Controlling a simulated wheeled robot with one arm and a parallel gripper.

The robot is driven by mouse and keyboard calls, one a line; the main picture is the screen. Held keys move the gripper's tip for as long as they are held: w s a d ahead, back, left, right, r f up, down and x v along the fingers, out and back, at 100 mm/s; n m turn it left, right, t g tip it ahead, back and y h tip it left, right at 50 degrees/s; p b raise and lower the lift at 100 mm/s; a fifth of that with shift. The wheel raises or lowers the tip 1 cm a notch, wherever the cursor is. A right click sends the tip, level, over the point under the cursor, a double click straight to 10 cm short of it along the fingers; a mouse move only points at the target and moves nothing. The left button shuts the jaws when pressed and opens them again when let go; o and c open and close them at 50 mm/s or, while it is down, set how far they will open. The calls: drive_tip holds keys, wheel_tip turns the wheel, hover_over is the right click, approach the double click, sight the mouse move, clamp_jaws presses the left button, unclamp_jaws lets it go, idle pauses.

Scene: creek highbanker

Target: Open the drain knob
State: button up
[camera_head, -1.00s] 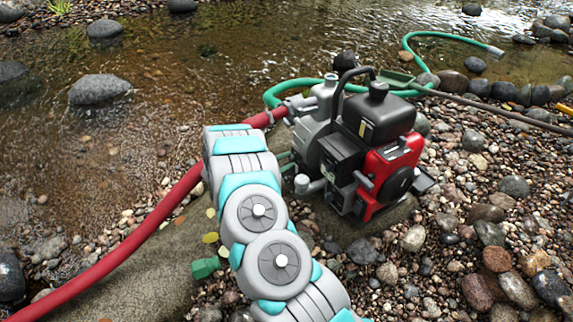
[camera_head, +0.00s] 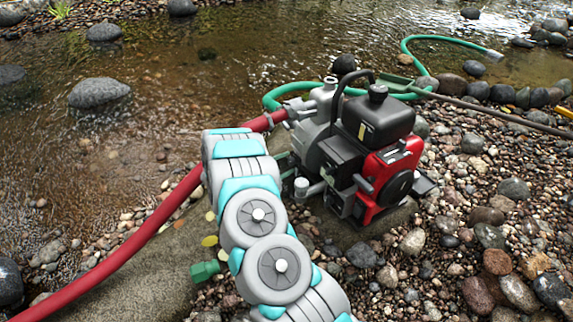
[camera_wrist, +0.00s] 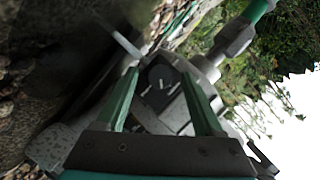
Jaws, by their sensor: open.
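The pump with its red and black engine (camera_head: 378,150) stands on a flat stone by the creek. In the wrist view, a dark round knob (camera_wrist: 162,78) with pale marks, which looks like the drain knob, sits on the grey pump body (camera_wrist: 208,70). My gripper (camera_wrist: 159,73) is open, its two green fingers on either side of the knob in the picture. I cannot tell whether they touch it or how deep they reach. In the head view, my arm hides most of the gripper and the knob beside the pump's lower left side.
A red hose (camera_head: 150,238) runs from the pump to the lower left. A green hose (camera_head: 425,72) loops behind the pump into the creek (camera_head: 190,100). Loose pebbles (camera_head: 455,215) cover the ground at right. In the wrist view, a pale rod-like part (camera_wrist: 127,44) lies near the left fingertip.

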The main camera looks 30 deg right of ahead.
drive_tip(key=v, duration=0.7)
drive_tip(key=shift+a, duration=0.4)
